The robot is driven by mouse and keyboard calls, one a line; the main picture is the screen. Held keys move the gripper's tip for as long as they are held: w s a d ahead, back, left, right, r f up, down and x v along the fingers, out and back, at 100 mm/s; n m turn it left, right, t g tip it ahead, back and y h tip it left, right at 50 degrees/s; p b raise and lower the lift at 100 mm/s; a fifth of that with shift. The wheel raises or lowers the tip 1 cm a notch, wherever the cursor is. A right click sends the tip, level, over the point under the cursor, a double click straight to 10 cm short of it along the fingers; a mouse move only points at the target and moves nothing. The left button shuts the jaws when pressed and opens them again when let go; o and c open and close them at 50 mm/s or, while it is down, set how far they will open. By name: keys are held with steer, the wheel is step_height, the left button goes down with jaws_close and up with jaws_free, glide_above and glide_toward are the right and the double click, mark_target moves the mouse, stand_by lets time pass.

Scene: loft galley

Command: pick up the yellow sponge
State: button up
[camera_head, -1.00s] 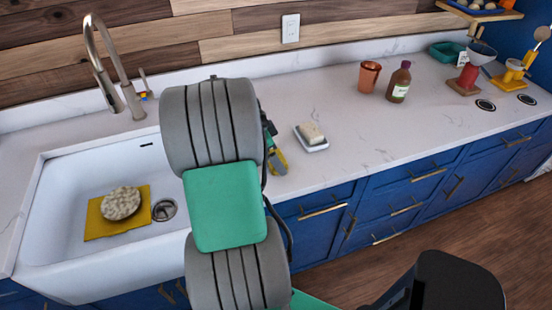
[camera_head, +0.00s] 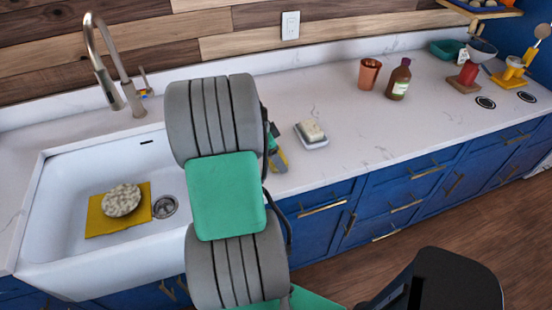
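A flat yellow square (camera_head: 104,225), seemingly the sponge or a cloth, lies on the floor of the white sink (camera_head: 70,174) at the left. A round, pale, bumpy thing (camera_head: 121,200) rests on it and covers its middle. My grey and green arm stands in front of the sink's right end. A small dark, green and yellow piece (camera_head: 279,160) shows past the arm's right edge, just above the counter; I cannot tell whether it is part of my gripper or a separate thing. My gripper's fingers cannot be made out behind the arm.
A tap (camera_head: 115,70) rises behind the sink. A white dish (camera_head: 312,143) with a pale block (camera_head: 312,130), a copper cup (camera_head: 369,74) and a brown bottle (camera_head: 398,80) stand on the counter. A teal tub (camera_head: 446,48) is farther right. The middle counter is mostly clear.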

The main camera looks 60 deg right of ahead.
steer(key=shift+c, duration=0.7)
steer(key=shift+r, duration=0.25)
step_height(320, 180, up, 2)
steer(key=shift+r+b, duration=0.1)
steer(key=shift+b, duration=0.6)
steer(key=s+a+r+b, duration=0.2)
steer(key=s+a+r, duration=0.1)
steer(key=a+r, duration=0.7)
steer(key=a, duration=0.3)
steer(key=shift+s+a+r, duration=0.15)
steer(key=shift+s+a, duration=0.15)
steer(key=shift+s, duration=0.05)
